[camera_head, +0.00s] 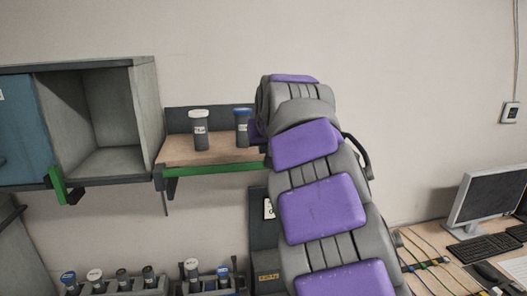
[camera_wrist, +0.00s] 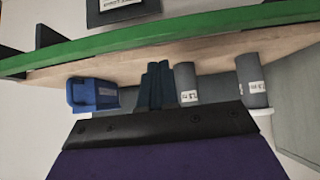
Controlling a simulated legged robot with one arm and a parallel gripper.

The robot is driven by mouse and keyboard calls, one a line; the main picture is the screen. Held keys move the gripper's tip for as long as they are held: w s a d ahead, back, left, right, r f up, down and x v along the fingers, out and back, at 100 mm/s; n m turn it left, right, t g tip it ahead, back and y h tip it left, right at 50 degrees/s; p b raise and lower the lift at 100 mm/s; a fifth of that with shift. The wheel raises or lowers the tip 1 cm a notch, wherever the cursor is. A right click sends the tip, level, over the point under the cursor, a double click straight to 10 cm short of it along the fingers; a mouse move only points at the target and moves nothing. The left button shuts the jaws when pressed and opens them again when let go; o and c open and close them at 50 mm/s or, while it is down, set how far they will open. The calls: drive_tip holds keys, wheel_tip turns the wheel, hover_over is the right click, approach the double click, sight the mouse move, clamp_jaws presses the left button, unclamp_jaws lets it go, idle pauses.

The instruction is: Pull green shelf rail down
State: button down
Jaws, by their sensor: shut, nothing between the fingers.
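The green rail (camera_head: 215,169) runs along the front edge of a wooden wall shelf (camera_head: 185,152). My arm covers the shelf's right end in the head view. In the wrist view the green rail (camera_wrist: 150,38) crosses the top of the picture, slightly slanted, along the pale shelf board (camera_wrist: 125,65). My gripper (camera_wrist: 158,68) shows there as dark blue fingers close together, shut and empty. Their tips point toward the board and are apart from the rail in the picture; the real distance is unclear. The gripper is hidden behind my arm in the head view.
A white-capped bottle (camera_head: 200,130) and a blue-capped one (camera_head: 242,127) stand on the shelf. Grey bottles (camera_wrist: 252,82) and a blue object (camera_wrist: 92,94) appear near my fingers. An open cabinet (camera_head: 108,115) is left; bottle racks (camera_head: 205,285) are below; a monitor (camera_head: 488,195) stands right.

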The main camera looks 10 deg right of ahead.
drive_tip(key=b+v, duration=0.1)
drive_tip(key=v, duration=0.9)
drive_tip(key=shift+s+r, duration=0.15)
drive_tip(key=shift+r, duration=0.1)
drive_tip(key=shift+f, duration=0.1)
drive_tip(key=s+f+g+b, duration=0.5)
drive_tip(key=s+f+b, duration=0.2)
drive_tip(key=s+f, duration=1.4)
drive_tip(key=s+f+g+b, duration=0.5)
drive_tip(key=s+f+b, duration=0.2)
drive_tip(key=s+f, duration=1.4)
wheel_tip(320, 180, down, 8)
drive_tip(key=shift+f+g+b, duration=0.15)
drive_tip(key=shift+g+b, duration=0.2)
drive_tip(key=shift+g, duration=0.05)
